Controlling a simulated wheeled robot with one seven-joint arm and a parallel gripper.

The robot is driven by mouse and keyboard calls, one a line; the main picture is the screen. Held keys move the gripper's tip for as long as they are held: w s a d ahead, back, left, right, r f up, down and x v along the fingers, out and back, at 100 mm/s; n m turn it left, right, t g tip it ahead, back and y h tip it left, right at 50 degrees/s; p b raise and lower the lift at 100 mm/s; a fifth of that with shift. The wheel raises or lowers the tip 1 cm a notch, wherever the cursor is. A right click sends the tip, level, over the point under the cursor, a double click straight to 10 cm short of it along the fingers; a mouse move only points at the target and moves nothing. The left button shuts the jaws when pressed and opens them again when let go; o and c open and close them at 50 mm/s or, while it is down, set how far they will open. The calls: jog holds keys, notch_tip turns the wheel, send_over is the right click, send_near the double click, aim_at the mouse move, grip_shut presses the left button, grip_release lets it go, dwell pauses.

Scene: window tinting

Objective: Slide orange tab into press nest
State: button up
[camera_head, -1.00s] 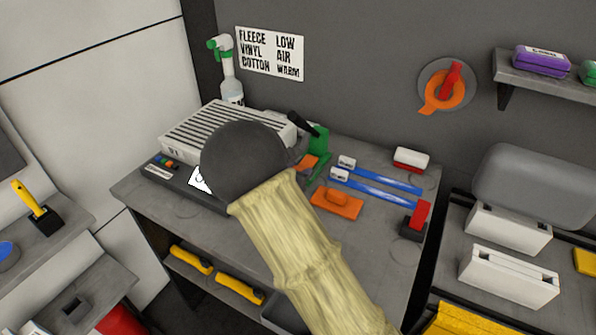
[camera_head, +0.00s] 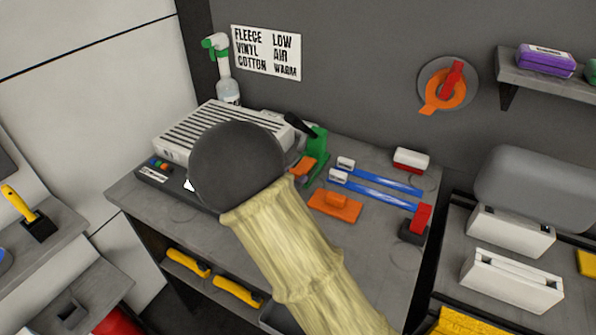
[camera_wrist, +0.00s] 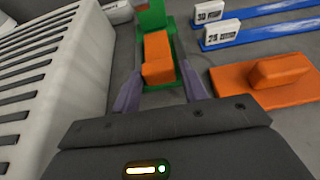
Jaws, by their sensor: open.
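In the wrist view the orange tab (camera_wrist: 157,58) lies in the green press (camera_wrist: 150,17), over its green base; whether it is fully seated I cannot tell. My gripper (camera_wrist: 159,76) is open, its two grey fingers apart on either side of the tab's near end, with gaps showing. In the head view the green press (camera_head: 318,150) stands at the back of the bench with the orange tab (camera_head: 304,167) at its foot. There my dark wrist and pale sleeve hide the gripper.
An orange block with a raised grip (camera_head: 335,206) lies right of the press. Blue strips with white ends (camera_head: 375,185) lie beyond it. A white slatted unit (camera_wrist: 45,75) stands close on the left.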

jog(key=v, duration=1.5)
jog(key=shift+r, duration=0.2)
jog(key=s+d+m+g+y+p, duration=0.1)
jog(key=s+d+m+g+p, duration=0.6)
jog(key=d+m, duration=0.6)
jog(key=s+d+r+m+g+y+p, duration=0.1)
jog(key=s+d+r+m+y+p, duration=0.4)
jog(key=m, duration=1.1)
notch_tip(320, 180, up, 2)
jog(key=s+y, duration=0.1)
jog(key=s, duration=0.1)
jog(key=shift+s+d+g, duration=0.2)
jog(key=shift+s+g, duration=0.1)
jog(key=shift+r, duration=0.15)
